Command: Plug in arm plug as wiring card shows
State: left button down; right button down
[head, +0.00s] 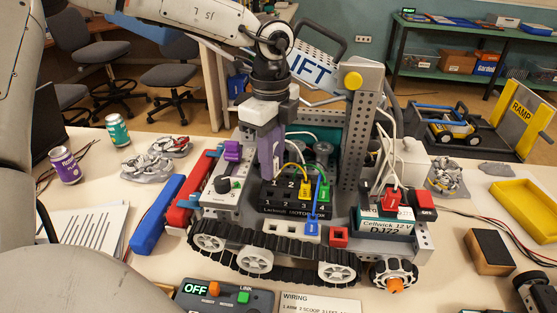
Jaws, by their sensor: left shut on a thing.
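The tracked robot (270,255) stands on the table, with a black motor block (290,209) bearing numbered ports. A yellow plug (305,189) sits at the block near number 3, and a blue plug (313,223) shows at its front edge. My left gripper (270,172) points down at the block's left side, close to numbers 1 and 2. It is shut on a plug mostly hidden by its fingers; whether the plug touches a port I cannot tell. The wiring card (320,303) is cut off at the bottom edge; part of its text reads ARM and SCOOP. My right gripper is out of view.
A switch box (225,298) reading OFF lies in front of the tracks. A red plug (392,199) sits on the battery (385,226) at right. An upright perforated post (360,130) stands behind the block. A blue bar (158,215) lies left, a yellow tray (525,208) right.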

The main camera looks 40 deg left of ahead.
pick_arm(q)
jog(key=n, duration=0.2)
jog(key=a+n, duration=0.1)
jog(key=n, duration=0.1)
jog(key=shift+w+a+f+n, duration=0.15)
jog(key=shift+n, duration=0.15)
jog(key=shift+f, duration=2.15)
jog(key=shift+r, duration=0.15)
jog(key=shift+b, duration=0.3)
jog(key=shift+f+b, duration=0.25)
jog(key=shift+b, duration=1.4)
jog(key=shift+f+b, duration=1)
jog(key=shift+b, duration=1.4)
dwell(0.7)
